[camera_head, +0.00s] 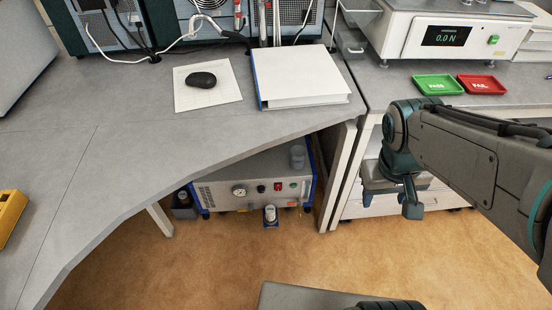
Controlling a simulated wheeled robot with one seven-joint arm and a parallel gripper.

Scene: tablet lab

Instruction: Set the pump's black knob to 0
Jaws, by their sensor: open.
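The pump (225,193) is a light-grey box with blue edges, standing on the floor under the left desk. My gripper (396,192) is at the right, in front of the white drawers, pointing down and well to the right of the pump. It is open, and I see nothing in it. Its fingers are only partly visible.
The desk edge (200,180) overhangs the pump, and a desk leg (340,177) stands just right of it. A small bottle (270,214) is in front of the pump; a container (298,157) stands on top. The brown floor ahead is clear.

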